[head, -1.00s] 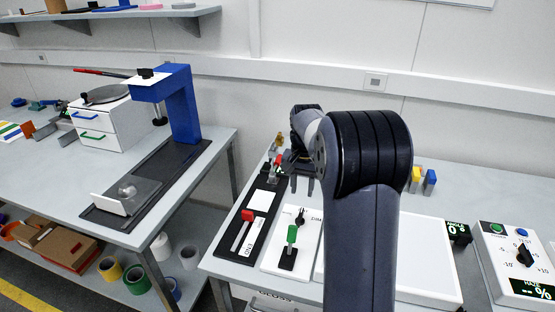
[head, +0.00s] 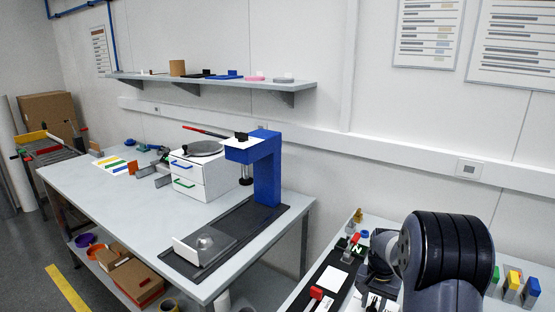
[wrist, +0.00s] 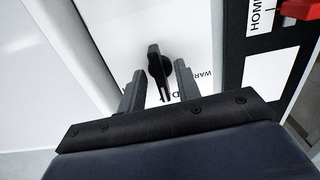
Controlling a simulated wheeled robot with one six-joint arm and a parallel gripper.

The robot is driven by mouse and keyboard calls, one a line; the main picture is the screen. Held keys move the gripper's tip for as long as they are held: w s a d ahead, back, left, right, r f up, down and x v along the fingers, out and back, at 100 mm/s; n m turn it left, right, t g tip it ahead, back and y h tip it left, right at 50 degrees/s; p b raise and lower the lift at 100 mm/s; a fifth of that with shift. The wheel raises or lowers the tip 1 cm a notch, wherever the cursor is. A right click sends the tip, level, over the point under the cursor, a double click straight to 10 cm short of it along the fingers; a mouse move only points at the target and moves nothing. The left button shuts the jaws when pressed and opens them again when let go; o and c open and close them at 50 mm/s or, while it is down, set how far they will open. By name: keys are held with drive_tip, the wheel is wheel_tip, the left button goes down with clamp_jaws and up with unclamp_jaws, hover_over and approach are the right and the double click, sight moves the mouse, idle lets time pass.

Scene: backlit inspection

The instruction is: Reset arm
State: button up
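My arm (head: 445,255) rises at the lower right of the head view, bent over the right-hand bench. My gripper (wrist: 160,80) shows in the wrist view with its two grey fingers apart and nothing held between them. A black knob (wrist: 158,68) on a white panel (wrist: 120,30) lies beyond the fingertips, framed by the gap. Whether the fingers touch the panel cannot be told. In the head view the fingers are at the bottom edge, partly cut off.
A black strip with a red slider (head: 316,292) lies left of my arm; its red handle (wrist: 298,9) also shows in the wrist view. A blue stand (head: 267,175) and white drawer box (head: 203,172) occupy the left bench.

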sight(373, 304)
idle(0.3)
wheel_tip(373, 304, up, 11)
drive_tip(key=b, duration=0.1)
wheel_tip(373, 304, down, 11)
drive_tip(key=shift+f+p, duration=0.1)
drive_tip(key=shift+p, duration=0.45)
drive_tip(key=n+p, duration=0.1)
drive_tip(key=n, duration=0.3)
drive_tip(key=shift+n, duration=0.3)
drive_tip(key=n+p, duration=0.2)
drive_tip(key=n, duration=0.2)
drive_tip(key=shift+n, duration=0.4)
